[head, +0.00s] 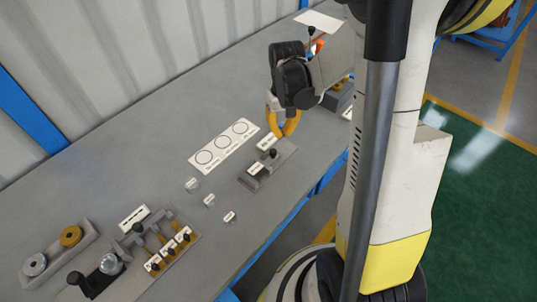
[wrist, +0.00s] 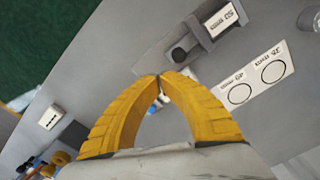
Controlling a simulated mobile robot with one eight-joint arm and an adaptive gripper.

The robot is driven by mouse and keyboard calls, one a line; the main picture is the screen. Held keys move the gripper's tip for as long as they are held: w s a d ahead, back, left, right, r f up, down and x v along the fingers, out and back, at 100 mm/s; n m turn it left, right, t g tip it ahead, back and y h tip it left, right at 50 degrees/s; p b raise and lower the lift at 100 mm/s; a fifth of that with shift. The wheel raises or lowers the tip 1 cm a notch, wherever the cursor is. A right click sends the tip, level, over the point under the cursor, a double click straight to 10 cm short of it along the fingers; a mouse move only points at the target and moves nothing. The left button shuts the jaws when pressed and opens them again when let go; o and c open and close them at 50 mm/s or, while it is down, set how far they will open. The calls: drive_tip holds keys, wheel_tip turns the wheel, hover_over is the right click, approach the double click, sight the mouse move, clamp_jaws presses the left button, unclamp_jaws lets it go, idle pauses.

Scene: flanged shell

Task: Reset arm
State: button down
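My gripper (head: 283,131) hangs above the workbench in the head view, near the grey fixture with a black knob (head: 268,166). In the wrist view, the two yellow fingers of my gripper (wrist: 160,75) meet at their tips, with nothing seen held between them. The same fixture (wrist: 205,36) lies past the fingertips there, with a "50 mm" label. My arm is bent over the bench, and its upper part is partly hidden behind my column in the head view.
On the bench (head: 110,185) lie a white card with circles (head: 222,147), several small labelled blocks (head: 209,201), a fixture with several black knobs (head: 168,248), and a tray with a silver and a brass ring (head: 60,250). A corrugated wall (head: 120,70) stands behind. The bench's back-left area is clear.

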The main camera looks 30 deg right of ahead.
drive_tip(key=shift+r+p, duration=0.3)
drive_tip(key=shift+r, duration=0.45)
